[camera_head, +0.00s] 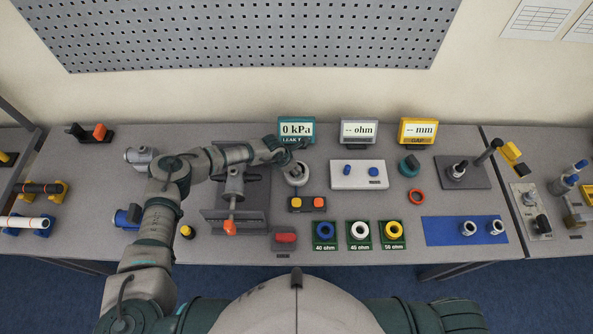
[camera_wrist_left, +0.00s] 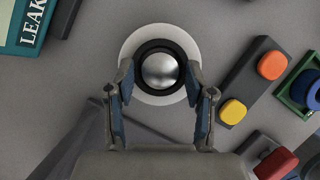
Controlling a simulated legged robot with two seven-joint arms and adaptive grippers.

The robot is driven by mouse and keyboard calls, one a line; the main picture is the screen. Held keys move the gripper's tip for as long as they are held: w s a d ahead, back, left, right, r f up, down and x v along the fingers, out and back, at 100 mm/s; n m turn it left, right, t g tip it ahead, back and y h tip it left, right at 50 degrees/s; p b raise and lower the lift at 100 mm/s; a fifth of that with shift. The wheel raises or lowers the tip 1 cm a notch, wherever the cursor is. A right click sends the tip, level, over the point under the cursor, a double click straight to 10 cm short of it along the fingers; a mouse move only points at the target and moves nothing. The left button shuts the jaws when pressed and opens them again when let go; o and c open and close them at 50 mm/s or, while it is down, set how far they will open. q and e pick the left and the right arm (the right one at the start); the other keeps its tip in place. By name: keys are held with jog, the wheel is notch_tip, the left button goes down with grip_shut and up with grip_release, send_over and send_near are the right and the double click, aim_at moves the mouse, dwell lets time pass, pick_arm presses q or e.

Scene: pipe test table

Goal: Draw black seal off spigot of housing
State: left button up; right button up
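The housing (camera_head: 296,179) is a pale round body on the table, below the teal gauge reading 0 kPa. In the left wrist view it is a white disc (camera_wrist_left: 134,45) with a shiny metal spigot (camera_wrist_left: 161,71) at its centre. The black seal (camera_wrist_left: 159,44) is a dark ring around the spigot. My left gripper (camera_head: 290,161) is over the housing. In the left wrist view its two fingers (camera_wrist_left: 160,78) flank the seal on its left and right, tips right at its edge; whether they press on it cannot be told. My right gripper is out of view.
An orange and yellow button box (camera_head: 307,204) stands just in front of the housing, with a red block (camera_head: 285,238) nearer. A white panel (camera_head: 358,175) with blue parts is to the right. The leak gauge (camera_head: 296,130) is close behind. A fixture with an orange-tipped lever (camera_head: 230,226) is left.

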pick_arm(q)
jog(key=shift+d, duration=0.1)
jog(key=shift+c, duration=0.3)
jog(key=shift+p+v, duration=0.65)
jog(key=shift+v, duration=0.15)
jog(key=shift+w+d+r+p, duration=0.1)
jog(key=shift+w+r+p, duration=0.05)
jog(key=shift+r+p, duration=0.65)
jog(key=shift+r, duration=0.15)
jog(key=shift+r+p, duration=0.4)
jog(key=shift+r, duration=3.6)
